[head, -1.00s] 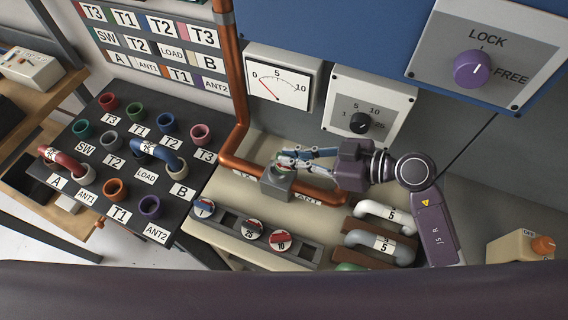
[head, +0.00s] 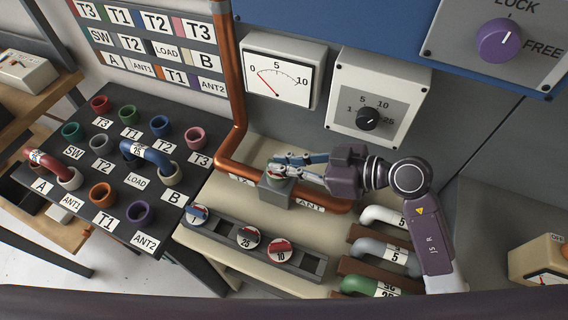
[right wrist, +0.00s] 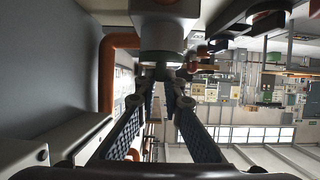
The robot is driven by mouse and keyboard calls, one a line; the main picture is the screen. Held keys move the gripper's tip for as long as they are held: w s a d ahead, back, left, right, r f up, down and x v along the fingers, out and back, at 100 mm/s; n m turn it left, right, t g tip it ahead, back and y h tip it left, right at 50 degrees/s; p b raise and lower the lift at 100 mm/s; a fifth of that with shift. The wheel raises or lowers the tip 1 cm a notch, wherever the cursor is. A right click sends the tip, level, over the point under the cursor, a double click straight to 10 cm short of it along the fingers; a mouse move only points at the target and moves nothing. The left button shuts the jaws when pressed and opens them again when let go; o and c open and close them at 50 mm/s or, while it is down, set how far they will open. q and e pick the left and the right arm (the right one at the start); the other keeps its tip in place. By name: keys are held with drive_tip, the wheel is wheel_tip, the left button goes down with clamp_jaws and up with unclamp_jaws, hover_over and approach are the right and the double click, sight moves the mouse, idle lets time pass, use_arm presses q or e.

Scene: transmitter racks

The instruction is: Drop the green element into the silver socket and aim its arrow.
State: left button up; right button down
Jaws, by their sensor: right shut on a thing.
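The silver socket (head: 276,194) is a grey block set in the copper pipe line on the beige bench top. My right gripper (head: 277,168) is shut on the green element (head: 272,174), of which only a little green shows between the fingertips. The fingertips are right at the top of the socket. In the right wrist view the fingers (right wrist: 163,78) close beneath a green rim (right wrist: 162,58) against the grey block (right wrist: 163,28). The arrow is hidden, and I cannot tell how deep the element sits. My left gripper is out of view.
A grey rack (head: 220,226) with several round elements lies in front of the socket. Pipe pieces, including a green one (head: 368,286), lie to the right. The copper pipe (head: 232,110) rises behind. A dark patch panel (head: 90,150) with coloured sockets stands left.

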drive_tip(key=c, duration=2)
unclamp_jaws()
drive_tip(key=shift+f, duration=0.1)
drive_tip(key=shift+c, duration=0.2)
drive_tip(key=b+v, duration=0.1)
drive_tip(key=v, duration=1.1)
